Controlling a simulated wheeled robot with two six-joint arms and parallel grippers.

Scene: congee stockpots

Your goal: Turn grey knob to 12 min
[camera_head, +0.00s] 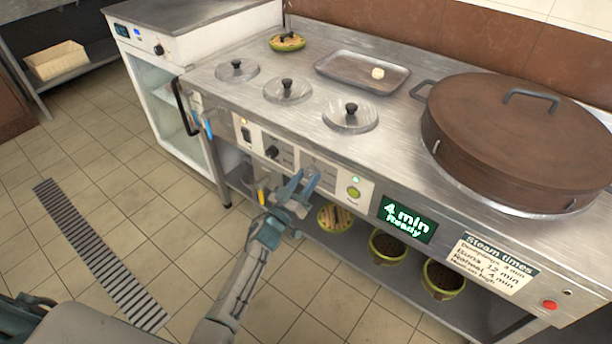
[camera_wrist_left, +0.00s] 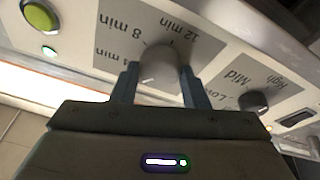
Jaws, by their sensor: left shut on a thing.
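The grey knob (camera_wrist_left: 160,68) sits on a grey dial plate marked 4 min, 8 min and 12 min, upside down in the left wrist view. My left gripper (camera_wrist_left: 160,85) is shut on it, one finger on each side. In the head view my left gripper (camera_head: 298,186) reaches the counter's front panel and hides most of the knob. I cannot clearly tell where the knob's pointer stands. The green display (camera_head: 406,220) reads "4 min Ready". My right gripper is not in view.
A dark knob (camera_wrist_left: 254,102) marked Low, Mid, High is beside the dial. A green button (camera_head: 353,193) is on the other side. A large brown-lidded pot (camera_head: 520,135) and a tray (camera_head: 345,78) are on the counter. A steam times sign (camera_head: 492,264) hangs in front.

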